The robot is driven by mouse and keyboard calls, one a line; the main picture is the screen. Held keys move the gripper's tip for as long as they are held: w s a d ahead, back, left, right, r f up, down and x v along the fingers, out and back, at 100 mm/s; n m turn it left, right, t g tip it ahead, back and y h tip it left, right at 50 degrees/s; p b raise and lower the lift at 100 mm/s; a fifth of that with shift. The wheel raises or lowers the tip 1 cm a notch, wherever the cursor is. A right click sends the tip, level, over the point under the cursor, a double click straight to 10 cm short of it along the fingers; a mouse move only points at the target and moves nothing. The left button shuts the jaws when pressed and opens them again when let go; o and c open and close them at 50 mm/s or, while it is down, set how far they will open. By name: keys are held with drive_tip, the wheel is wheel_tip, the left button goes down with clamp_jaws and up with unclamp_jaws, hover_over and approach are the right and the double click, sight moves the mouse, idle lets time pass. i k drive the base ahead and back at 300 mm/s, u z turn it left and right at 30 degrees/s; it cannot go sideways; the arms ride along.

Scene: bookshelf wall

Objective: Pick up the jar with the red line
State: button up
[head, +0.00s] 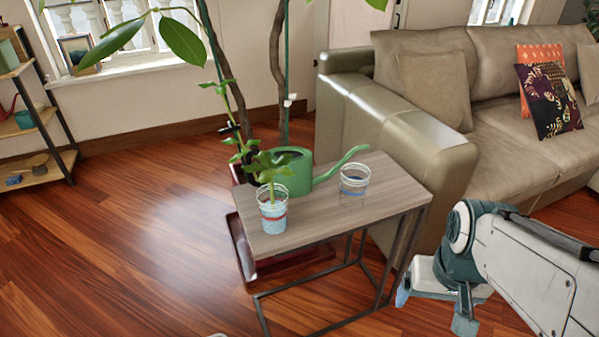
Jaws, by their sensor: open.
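A jar with a red line (273,217) stands upright near the front left edge of the small side table (322,217). It looks pale blue and white, and a leafy green plant rises from it. A second, clear glass jar (354,183) with a blue band stands upright at the right of the tabletop. My gripper (434,308) is at the lower right, apart from the table and both jars. It is open, its fingers point down, and nothing shows between them.
A green watering can (292,174) stands behind the jars, its spout reaching right. A beige sofa (430,150) borders the table on the right. A tall plant stands behind, and a shelf (40,140) is at far left. Wooden floor (130,240) is clear on the left.

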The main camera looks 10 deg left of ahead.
sight(273, 217)
drive_tip(key=z, duration=1.05)
drive_tip(key=i, duration=0.65)
drive_tip(key=u, duration=2.25)
